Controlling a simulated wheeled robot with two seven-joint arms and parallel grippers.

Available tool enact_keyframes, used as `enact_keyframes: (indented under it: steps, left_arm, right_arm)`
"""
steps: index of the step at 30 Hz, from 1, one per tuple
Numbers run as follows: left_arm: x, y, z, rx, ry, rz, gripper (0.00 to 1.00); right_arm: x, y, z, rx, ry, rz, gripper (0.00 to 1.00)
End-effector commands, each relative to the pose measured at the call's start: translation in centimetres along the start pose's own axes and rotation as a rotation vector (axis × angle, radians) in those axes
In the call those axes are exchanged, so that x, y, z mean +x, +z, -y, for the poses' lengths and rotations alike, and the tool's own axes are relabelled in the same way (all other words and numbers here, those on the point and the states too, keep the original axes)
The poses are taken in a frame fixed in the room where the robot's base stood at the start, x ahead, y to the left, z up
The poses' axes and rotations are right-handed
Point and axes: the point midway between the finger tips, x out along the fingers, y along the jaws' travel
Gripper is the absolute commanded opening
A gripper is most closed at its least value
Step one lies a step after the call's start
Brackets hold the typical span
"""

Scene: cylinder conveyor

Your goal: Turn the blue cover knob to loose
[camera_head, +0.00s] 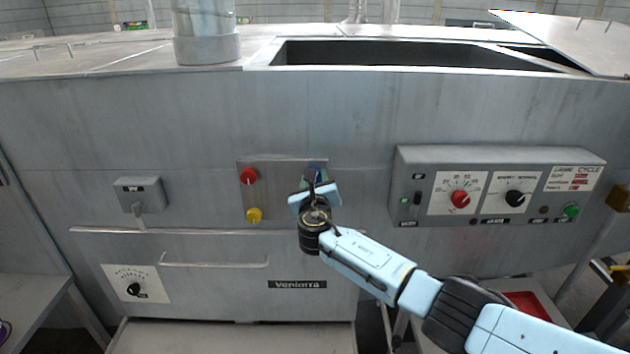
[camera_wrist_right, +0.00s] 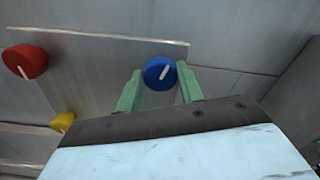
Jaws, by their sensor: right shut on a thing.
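The blue knob (camera_wrist_right: 158,72) sits on a metal plate in the right wrist view, with a white pointer line tilted up to the right. My right gripper (camera_wrist_right: 161,90) has its two green fingers on either side of the blue knob and is shut on it. In the head view my right gripper (camera_head: 318,183) reaches the plate on the front of the machine, and it hides most of the blue knob. My left gripper is not in view.
A red knob (camera_head: 249,176) and a yellow knob (camera_head: 254,215) share the plate (camera_head: 283,180) left of my gripper. A control box (camera_head: 420,170) with dials projects at the right. A long handle bar (camera_head: 160,231) runs below the plate.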

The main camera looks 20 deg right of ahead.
Motion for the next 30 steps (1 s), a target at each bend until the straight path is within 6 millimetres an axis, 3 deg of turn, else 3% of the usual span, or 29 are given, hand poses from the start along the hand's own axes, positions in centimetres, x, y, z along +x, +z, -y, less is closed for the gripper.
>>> enact_keyframes:
  steps: [12, 30]
  left_arm:
    - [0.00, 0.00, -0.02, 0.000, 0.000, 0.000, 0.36]
    - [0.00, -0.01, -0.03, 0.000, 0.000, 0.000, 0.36]
  right_arm:
    - [0.00, -0.11, -0.05, -0.223, 0.000, -0.002, 0.14]
    - [-0.02, -0.13, -0.09, -0.264, 0.000, -0.002, 0.14]
